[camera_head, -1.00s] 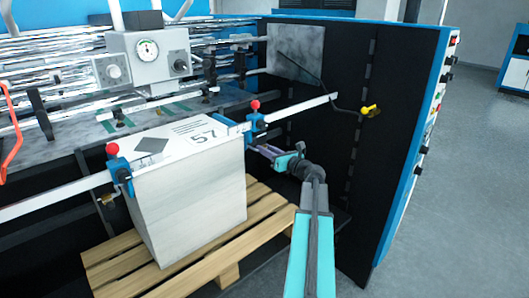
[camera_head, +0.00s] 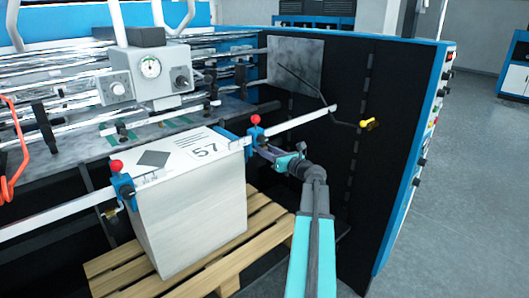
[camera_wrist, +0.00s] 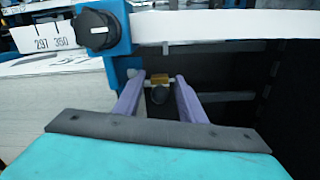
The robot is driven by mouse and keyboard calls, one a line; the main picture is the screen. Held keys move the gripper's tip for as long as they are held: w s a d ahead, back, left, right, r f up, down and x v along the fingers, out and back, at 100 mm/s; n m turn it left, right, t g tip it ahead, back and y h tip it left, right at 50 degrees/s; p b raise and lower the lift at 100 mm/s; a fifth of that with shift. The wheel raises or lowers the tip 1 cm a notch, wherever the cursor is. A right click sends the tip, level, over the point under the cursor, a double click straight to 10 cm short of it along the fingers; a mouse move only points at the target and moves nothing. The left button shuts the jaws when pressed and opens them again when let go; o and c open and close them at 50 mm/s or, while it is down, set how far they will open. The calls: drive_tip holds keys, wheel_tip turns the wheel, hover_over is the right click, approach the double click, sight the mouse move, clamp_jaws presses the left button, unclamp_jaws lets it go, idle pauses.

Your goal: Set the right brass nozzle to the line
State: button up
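The right brass nozzle (camera_wrist: 160,79) shows in the wrist view under the right blue clamp block (camera_wrist: 105,35), between my fingertips. In the head view it is hidden behind my gripper (camera_head: 264,147), which sits just below and right of the right clamp (camera_head: 257,133). In the wrist view my gripper's (camera_wrist: 161,84) two purple fingers are apart, one on each side of the nozzle. A small gap seems to show beside it, so it looks ungripped. I cannot make out the line on the nozzle. The left brass nozzle (camera_head: 110,213) hangs below the left clamp (camera_head: 124,190).
A white scale bar (camera_head: 50,219) runs across the clamps, above my fingers. The paper stack (camera_head: 196,215) marked 57 stands on a wooden pallet (camera_head: 222,262), left of my arm. A dark machine side panel (camera_head: 345,90) with a yellow-handled lever (camera_head: 369,123) is at right.

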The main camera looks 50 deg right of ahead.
drive_tip(key=shift+s, duration=0.1)
drive_tip(key=shift+s, duration=0.5)
drive_tip(key=s+a+b, duration=0.1)
drive_tip(key=s+b, duration=0.1)
drive_tip(key=s, duration=1)
drive_tip(key=shift+s+b, duration=0.25)
drive_tip(key=shift+b, duration=0.05)
